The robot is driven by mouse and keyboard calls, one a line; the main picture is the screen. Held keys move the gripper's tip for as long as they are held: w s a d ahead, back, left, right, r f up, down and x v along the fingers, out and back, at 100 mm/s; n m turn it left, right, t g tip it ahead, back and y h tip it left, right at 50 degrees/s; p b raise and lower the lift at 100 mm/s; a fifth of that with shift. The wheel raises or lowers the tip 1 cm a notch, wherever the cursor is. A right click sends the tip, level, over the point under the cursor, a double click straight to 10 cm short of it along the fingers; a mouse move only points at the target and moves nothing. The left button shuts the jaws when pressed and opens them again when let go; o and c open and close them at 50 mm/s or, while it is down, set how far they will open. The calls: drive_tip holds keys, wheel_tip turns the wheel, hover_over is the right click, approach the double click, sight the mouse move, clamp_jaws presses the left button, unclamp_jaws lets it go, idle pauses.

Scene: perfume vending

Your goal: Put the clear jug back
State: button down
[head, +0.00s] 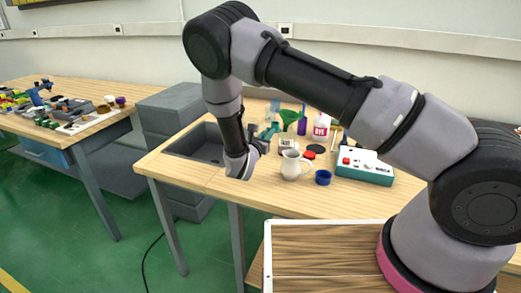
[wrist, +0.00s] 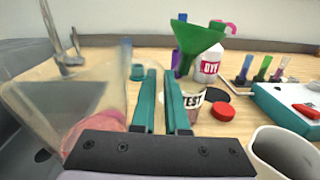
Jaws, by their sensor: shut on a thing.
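The clear jug (wrist: 75,95) fills the left of the wrist view, see-through and blurred, with a pink tint low down. It is beside the left finger of my gripper (wrist: 163,78). My gripper's teal fingers are a little apart and shut on the jug; the part gripped is hard to make out. In the head view my gripper (head: 257,140) is over the table between the sink and the group of bottles. I cannot make out the jug clearly there.
The grey sink (head: 205,143) is left of my gripper. A white jug (head: 291,166), a blue cup (head: 323,178) and a teal device (head: 364,168) stand to the right. A TEST jar (wrist: 191,100), green funnel (wrist: 193,42), DYE bottle (wrist: 209,68) and red lid (wrist: 223,111) are close by.

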drive_tip(key=shift+f, duration=2.75)
drive_tip(key=shift+f, duration=0.1)
drive_tip(key=c, duration=0.9)
unclamp_jaws()
drive_tip(key=v, duration=1.2)
